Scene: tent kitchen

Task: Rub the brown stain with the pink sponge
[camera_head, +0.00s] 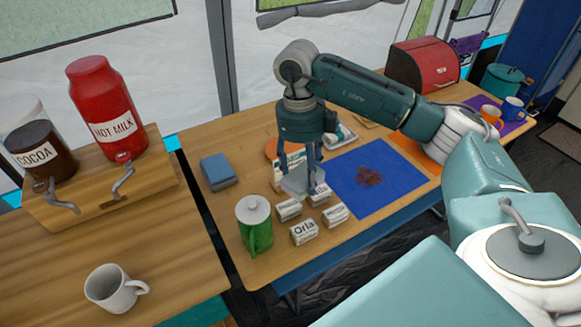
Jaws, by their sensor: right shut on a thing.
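The brown stain (369,177) is a reddish-brown patch on a blue mat (349,201) on the far table. My right gripper (304,184) reaches down left of the mat, its fingers shut on a pale greyish flat thing (295,182). I cannot tell whether this is the pink sponge; no clearly pink sponge shows elsewhere. The held thing is beside the mat's left edge, apart from the stain, just behind several small white labelled boxes (304,232). Whether it touches the table is unclear. My left gripper is not in view.
A green lidded pot (255,227) stands front left of the boxes, and a blue block (217,171) lies behind it. An orange round thing (283,149) is partly hidden behind my gripper. A red bread box (423,64) stands farther back. The mat around the stain is clear.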

